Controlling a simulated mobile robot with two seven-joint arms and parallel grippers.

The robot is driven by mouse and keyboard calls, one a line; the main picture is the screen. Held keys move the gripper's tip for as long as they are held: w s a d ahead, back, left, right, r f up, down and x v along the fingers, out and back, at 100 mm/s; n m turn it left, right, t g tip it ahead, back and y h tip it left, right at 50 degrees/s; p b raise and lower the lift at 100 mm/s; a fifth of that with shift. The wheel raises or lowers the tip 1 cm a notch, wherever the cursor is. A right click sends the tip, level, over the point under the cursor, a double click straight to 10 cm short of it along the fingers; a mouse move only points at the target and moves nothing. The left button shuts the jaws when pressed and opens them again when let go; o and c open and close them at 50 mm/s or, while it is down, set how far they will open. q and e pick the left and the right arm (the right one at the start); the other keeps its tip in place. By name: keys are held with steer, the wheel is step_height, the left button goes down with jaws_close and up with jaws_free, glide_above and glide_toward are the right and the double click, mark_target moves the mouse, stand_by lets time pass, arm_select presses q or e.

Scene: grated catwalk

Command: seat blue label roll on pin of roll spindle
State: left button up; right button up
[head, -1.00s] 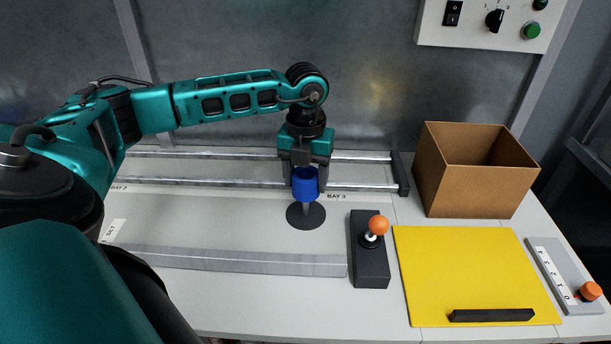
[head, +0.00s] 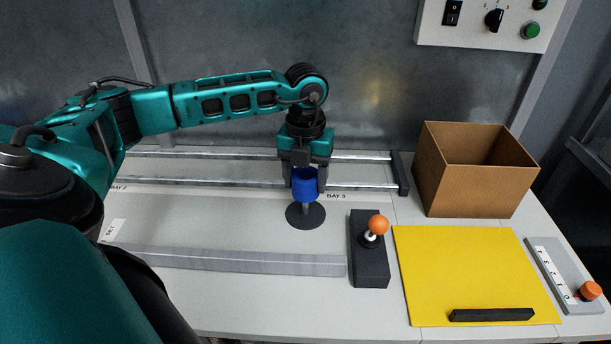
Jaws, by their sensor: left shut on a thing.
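The blue label roll (head: 305,187) is in my left gripper (head: 305,182), which points straight down with its fingers on either side of the roll. The roll spindle (head: 305,215) stands below it, a dark round base with a grey upright post. The roll is upright and in line with the post, at its upper part. The pin's top is hidden by the roll, so I cannot tell how far the pin goes into it. My right gripper is not in view.
A black block with an orange-knobbed lever (head: 370,262) stands right of the spindle. A yellow mat (head: 470,270) and an open cardboard box (head: 475,185) lie further right. Metal rails (head: 220,183) run behind the spindle; a grey ledge (head: 230,260) runs in front.

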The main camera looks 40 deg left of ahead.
mark_target(305, 198)
arm_select(q)
steer(key=shift+f+b, duration=2)
steer(key=shift+f, duration=0.95)
steer(key=o, duration=1.3)
steer(key=shift+o, duration=0.2)
